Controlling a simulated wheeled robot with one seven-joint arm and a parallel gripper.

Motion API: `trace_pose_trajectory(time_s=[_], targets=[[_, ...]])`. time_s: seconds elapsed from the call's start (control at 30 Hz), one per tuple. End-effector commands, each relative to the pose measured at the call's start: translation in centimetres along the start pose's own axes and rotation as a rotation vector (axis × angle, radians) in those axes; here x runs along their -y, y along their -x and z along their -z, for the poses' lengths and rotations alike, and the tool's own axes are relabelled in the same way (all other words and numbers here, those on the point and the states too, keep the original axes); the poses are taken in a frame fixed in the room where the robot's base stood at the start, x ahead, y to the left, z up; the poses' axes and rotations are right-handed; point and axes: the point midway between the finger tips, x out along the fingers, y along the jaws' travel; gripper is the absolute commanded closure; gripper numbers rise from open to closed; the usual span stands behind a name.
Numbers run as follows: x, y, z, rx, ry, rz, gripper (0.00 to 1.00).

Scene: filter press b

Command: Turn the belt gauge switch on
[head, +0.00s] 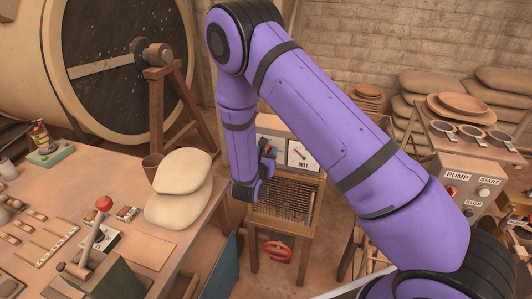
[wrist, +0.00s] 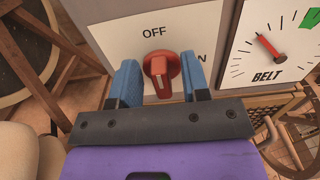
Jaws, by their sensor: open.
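The belt gauge switch is a red rotary knob (wrist: 161,72) on a white plate (wrist: 125,38) marked OFF, with an N showing at the right. Its pale pointer line looks nearly upright, toward OFF. My gripper (wrist: 160,84) is open, with one blue finger on each side of the knob; I cannot tell whether they touch it. The belt gauge (wrist: 272,45), right of the switch, has a red needle pointing up-left and a green zone at upper right. In the head view the gauge (head: 302,155) shows beside my gripper (head: 266,160), and the knob is hidden behind it.
A wooden bench (head: 165,252) with pale sacks (head: 182,172) stands left of my gripper. A pump control box (head: 468,188) is at the right. A red valve wheel (head: 277,251) sits below the gauge stand (head: 257,225).

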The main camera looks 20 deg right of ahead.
Motion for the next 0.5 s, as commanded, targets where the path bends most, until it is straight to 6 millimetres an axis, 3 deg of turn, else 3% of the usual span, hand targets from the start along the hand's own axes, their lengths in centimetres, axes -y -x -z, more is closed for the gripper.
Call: trace_pose_trajectory(time_s=[0.07, 0.1, 0.27, 0.5], targets=[[0.01, 0.01, 0.01, 0.000, 0.000, 0.000, 0.57], [0.01, 0.02, 0.01, 0.000, 0.000, 0.000, 0.62], [0.01, 0.04, 0.01, 0.000, 0.000, 0.000, 0.99], [0.02, 0.05, 0.02, -0.001, -0.007, 0.000, 1.00]])
